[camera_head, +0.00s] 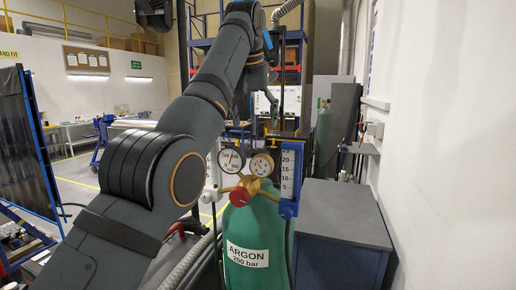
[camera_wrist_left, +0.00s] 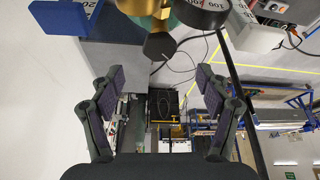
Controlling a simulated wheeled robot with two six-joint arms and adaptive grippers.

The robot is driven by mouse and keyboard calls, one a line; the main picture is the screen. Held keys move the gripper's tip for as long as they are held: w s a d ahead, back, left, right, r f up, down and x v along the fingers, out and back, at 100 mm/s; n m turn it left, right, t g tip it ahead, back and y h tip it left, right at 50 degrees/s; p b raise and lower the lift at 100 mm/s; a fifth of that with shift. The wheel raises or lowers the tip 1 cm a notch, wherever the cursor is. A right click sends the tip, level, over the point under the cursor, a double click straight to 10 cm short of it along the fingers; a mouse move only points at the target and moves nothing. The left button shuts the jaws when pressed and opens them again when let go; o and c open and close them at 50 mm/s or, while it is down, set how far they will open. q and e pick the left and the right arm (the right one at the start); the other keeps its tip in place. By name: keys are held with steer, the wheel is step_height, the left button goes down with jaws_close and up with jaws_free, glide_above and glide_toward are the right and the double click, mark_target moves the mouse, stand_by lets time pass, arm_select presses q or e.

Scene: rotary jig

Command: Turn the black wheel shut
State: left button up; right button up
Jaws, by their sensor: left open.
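The green argon cylinder (camera_head: 256,240) stands upright in the head view, with two round gauges (camera_head: 232,160) and a red knob (camera_head: 239,196) on its brass fitting. A black faceted knob, which looks like the black wheel (camera_wrist_left: 159,46), shows at the top of the left wrist view, by the brass fitting. I cannot make out the wheel in the head view. My left gripper (camera_head: 257,98) is above and behind the gauges. In the left wrist view the gripper (camera_wrist_left: 160,82) is open and empty, its fingers on either side and short of the wheel. My right gripper is not in view.
A grey-topped blue cabinet (camera_head: 343,212) is right of the cylinder, near the white wall (camera_head: 450,130). A dark hose runs down the cylinder's side. Open floor lies at the back left.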

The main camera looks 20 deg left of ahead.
mark_target(258, 151)
arm_select(q)
steer(key=b+x, duration=0.1)
steer(key=x, duration=0.4)
steer(key=w+f, duration=0.1)
steer(key=f, duration=0.1)
steer(key=w+f+b, duration=0.1)
steer(key=w, duration=0.1)
steer(key=shift+a+f, duration=0.1)
steer(key=shift+f, duration=0.25)
steer(key=shift+s, duration=0.15)
steer(key=shift+s+r, duration=0.1)
steer(key=shift+s, duration=0.3)
steer(key=shift+w, duration=0.1)
steer(key=shift+c, duration=1.2)
steer(key=shift+w, duration=0.15)
steer(key=c, duration=0.9)
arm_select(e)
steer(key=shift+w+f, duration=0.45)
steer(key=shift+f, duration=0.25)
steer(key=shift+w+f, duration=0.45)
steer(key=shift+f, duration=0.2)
